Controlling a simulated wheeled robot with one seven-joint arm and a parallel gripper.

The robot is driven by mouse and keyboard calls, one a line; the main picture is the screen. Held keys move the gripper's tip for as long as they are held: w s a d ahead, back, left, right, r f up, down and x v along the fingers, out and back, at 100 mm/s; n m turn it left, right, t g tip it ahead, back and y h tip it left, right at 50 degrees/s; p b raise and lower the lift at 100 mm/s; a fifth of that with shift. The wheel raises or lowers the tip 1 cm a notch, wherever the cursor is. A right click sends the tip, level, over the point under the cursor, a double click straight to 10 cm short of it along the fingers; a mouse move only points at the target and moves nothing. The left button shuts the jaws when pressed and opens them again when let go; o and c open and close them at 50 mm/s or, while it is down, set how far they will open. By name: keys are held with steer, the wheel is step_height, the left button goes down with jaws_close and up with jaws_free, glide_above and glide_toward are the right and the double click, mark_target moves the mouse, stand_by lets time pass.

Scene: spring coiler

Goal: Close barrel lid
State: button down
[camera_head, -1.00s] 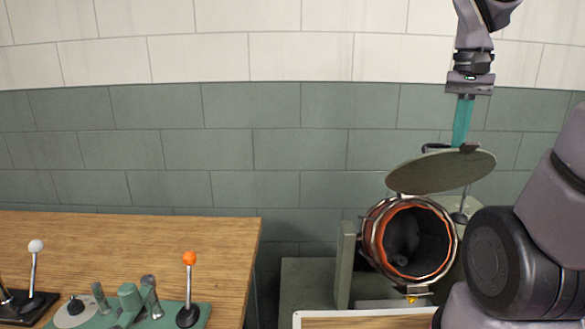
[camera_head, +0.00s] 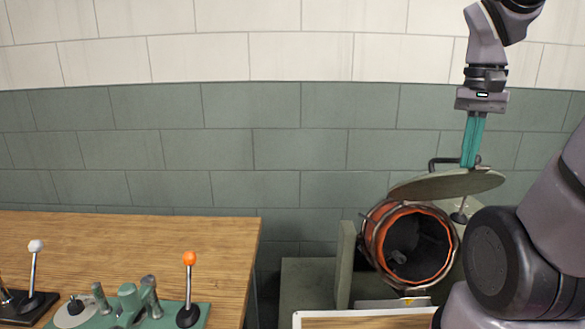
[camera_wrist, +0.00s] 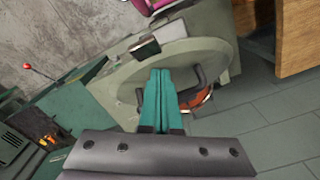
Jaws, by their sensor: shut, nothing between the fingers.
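The barrel (camera_head: 415,248) is a dark drum with an orange rim, and its mouth faces me. Its round grey-green lid (camera_head: 446,185) stands raised above the mouth, tilted and seen almost edge-on. A dark handle (camera_head: 440,163) stands on the lid's top. My gripper (camera_head: 470,163) points down with its teal fingers together and empty, at the lid's upper side near the handle. I cannot tell whether the fingers touch the lid.
A wooden table (camera_head: 130,245) at the left holds a green lever device (camera_head: 130,305) with an orange-knobbed lever (camera_head: 189,275). A grey-green upright panel (camera_head: 345,262) stands left of the barrel. A white-edged board (camera_head: 365,319) lies in front. A tiled wall closes the back.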

mark_target(476, 178)
steer(key=shift+s+f, duration=1.7)
steer(key=shift+f, duration=0.15)
